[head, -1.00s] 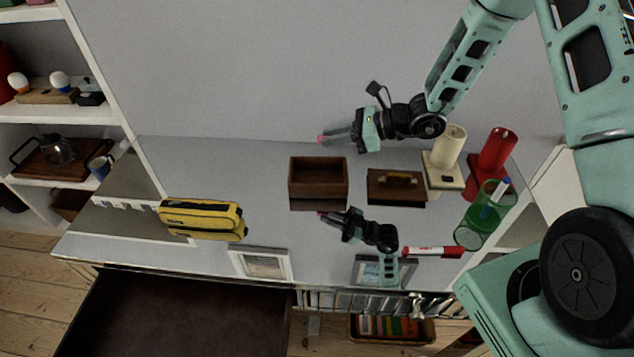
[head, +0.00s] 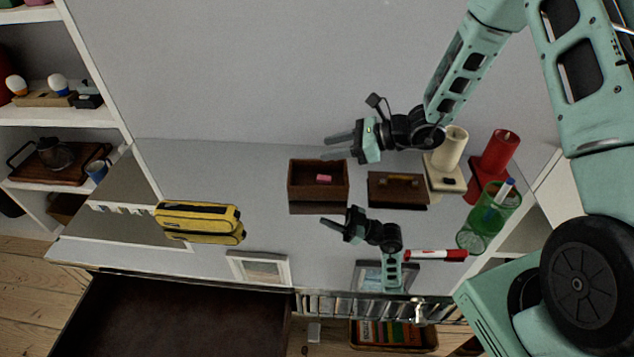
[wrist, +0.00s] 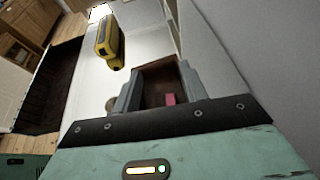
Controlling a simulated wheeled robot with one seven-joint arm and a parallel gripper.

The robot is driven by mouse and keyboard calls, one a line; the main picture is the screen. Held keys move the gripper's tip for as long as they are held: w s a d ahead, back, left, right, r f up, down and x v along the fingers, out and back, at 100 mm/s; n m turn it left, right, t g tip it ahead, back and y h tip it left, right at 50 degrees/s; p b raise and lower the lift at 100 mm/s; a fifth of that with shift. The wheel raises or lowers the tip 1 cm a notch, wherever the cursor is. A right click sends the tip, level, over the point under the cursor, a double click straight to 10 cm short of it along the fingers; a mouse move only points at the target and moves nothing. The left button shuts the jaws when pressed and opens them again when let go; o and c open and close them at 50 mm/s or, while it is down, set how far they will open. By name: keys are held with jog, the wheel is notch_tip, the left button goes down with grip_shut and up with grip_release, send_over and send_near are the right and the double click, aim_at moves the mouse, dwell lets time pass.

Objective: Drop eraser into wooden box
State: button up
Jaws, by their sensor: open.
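The wooden box (head: 302,194) is a small open dark-brown box on the glossy grey surface. The pink eraser (head: 323,178) lies inside it. In the wrist view the eraser (wrist: 170,99) shows on the box floor, and the box (wrist: 155,70) lies between and beyond the fingers. My gripper (head: 330,147) is open and empty, above and just behind the box, with its fingers pointing left. The wrist view shows its two fingers (wrist: 158,90) spread apart.
A lidded brown box (head: 397,190), a cream candle (head: 449,150), a red candle (head: 498,155) and a green cup (head: 490,215) stand to the right. A red marker (head: 435,255) lies in front. A yellow case (head: 198,222) lies left.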

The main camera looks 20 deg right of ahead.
jog(key=b+v, duration=0.2)
jog(key=v, duration=1.5)
jog(key=shift+r, duration=0.15)
jog(key=s+a+r+n+g+h, duration=0.1)
jog(key=s+a+n+g, duration=0.4)
jog(key=a, duration=0.3)
jog(key=s+a+r+n+g+h, duration=0.2)
jog(key=s+a+n+g, duration=0.2)
jog(key=s+a+n, duration=0.3)
jog(key=s+a+r+n+t+h, duration=0.1)
jog(key=s+a+n+h, duration=0.2)
jog(key=s+n, duration=0.3)
jog(key=s+a+r+n+t+h, duration=0.1)
jog(key=s+a+n+h, duration=0.3)
jog(key=n, duration=0.9)
jog(key=s+h, duration=0.1)
jog(key=s, duration=0.1)
jog(key=shift+s+r+t+h, duration=0.25)
jog(key=shift+s+t+h, duration=0.05)
jog(key=shift+s+t, duration=0.1)
jog(key=shift+a, duration=0.15)
